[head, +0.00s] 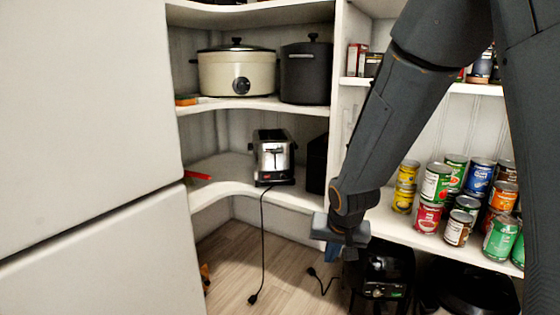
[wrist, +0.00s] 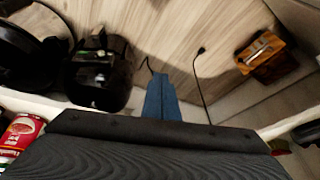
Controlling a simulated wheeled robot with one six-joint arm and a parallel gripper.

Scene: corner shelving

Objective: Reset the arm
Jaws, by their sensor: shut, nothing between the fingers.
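My arm comes down from the top right in the head view, with its dark grey links bent toward the shelf corner. My gripper (head: 332,252) hangs at its lower end, in front of the lower shelf edge and above the floor. In the wrist view my gripper's blue fingers (wrist: 161,98) are together, with nothing between them. They point at the floor beside a black appliance (wrist: 100,75).
A toaster (head: 273,157) stands on the corner shelf, its cord hanging down. A slow cooker (head: 237,72) and a black pot (head: 305,72) sit above. Several cans (head: 437,182) stand right of my arm. A white cabinet (head: 85,110) fills the left. Wooden floor (head: 228,270) is open below.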

